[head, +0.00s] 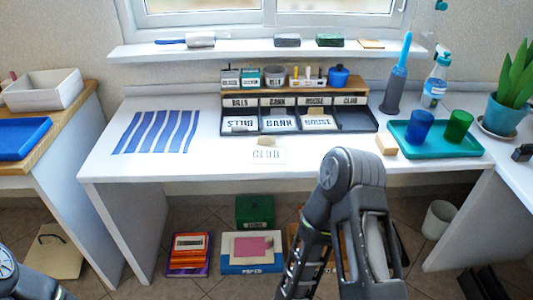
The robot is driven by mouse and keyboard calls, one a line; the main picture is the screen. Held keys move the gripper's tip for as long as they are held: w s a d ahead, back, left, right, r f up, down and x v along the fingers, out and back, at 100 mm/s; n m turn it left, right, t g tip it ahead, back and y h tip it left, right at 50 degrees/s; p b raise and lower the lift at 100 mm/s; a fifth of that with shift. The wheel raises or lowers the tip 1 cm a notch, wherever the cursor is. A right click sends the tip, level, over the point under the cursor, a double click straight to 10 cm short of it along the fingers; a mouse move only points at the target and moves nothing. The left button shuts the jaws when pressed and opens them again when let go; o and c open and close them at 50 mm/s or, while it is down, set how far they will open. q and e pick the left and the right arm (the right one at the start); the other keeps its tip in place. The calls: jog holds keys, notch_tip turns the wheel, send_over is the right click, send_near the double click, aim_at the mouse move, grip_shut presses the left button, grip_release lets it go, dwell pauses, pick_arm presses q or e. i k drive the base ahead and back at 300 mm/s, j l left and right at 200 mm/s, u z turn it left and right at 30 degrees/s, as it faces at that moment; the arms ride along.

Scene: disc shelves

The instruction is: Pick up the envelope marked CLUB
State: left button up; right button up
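A white envelope with the label CLUB (267,154) lies flat on the white table, just in front of the black sorter. The sorter (375,130) has several compartments with name cards along its back, the rightmost reading CLUB. White lettered envelopes lie in the other compartments, one of them reading BANK (281,122) and one HOUSE (318,121). The CLUB compartment looks empty. Only a bit of my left arm shows at the lower left corner.
A teal tray (437,153) with a blue cup (418,127) and a green cup (458,126) stands at the right. A wooden block (386,144) sits beside it. A striped blue cloth (158,131) lies at the left. The table's front left is clear.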

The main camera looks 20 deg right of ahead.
aim_at(265, 151)
jog(key=i+j, duration=1.15)
jog(key=j+z, duration=0.1)
jog(key=z, duration=2.95)
